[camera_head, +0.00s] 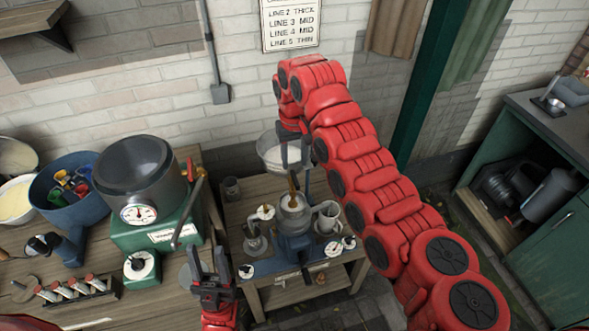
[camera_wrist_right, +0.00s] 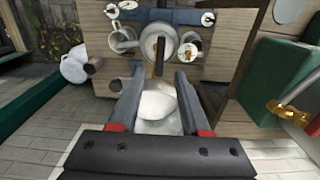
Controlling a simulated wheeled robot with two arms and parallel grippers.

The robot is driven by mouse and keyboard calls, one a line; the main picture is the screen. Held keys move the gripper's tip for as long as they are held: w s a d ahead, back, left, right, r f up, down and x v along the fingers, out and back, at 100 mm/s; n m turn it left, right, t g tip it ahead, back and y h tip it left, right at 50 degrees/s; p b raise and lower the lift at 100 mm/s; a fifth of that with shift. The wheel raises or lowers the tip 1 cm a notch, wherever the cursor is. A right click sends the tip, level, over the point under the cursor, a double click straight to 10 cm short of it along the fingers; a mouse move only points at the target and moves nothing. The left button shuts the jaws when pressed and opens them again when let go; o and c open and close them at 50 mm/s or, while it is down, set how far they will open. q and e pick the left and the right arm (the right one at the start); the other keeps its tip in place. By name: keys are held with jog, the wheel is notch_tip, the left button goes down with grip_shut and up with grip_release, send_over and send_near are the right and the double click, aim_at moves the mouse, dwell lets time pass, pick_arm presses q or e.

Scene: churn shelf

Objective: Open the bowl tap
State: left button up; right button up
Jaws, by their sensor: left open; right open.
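A large steel bowl (camera_head: 135,170) with a dial sits on a green stand (camera_head: 155,232) at the left. A brass fitting (camera_head: 189,170) with a red part, which looks like its tap, is at the bowl's right side. A brass fitting on a green surface also shows at the right of the right wrist view (camera_wrist_right: 288,112). My right gripper (camera_head: 294,165) is open, pointing down above the small centre table, well right of that fitting. Its open fingers show in the right wrist view (camera_wrist_right: 160,75), empty. My left gripper (camera_head: 214,285) is open and empty, below the green stand's right edge.
A pale bowl (camera_head: 282,150) is behind my right gripper. A blue tub (camera_head: 62,195) stands far left, a green cabinet (camera_head: 545,235) right.

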notch_tip(320, 180, up, 12)
dwell(0.4)
dwell(0.4)
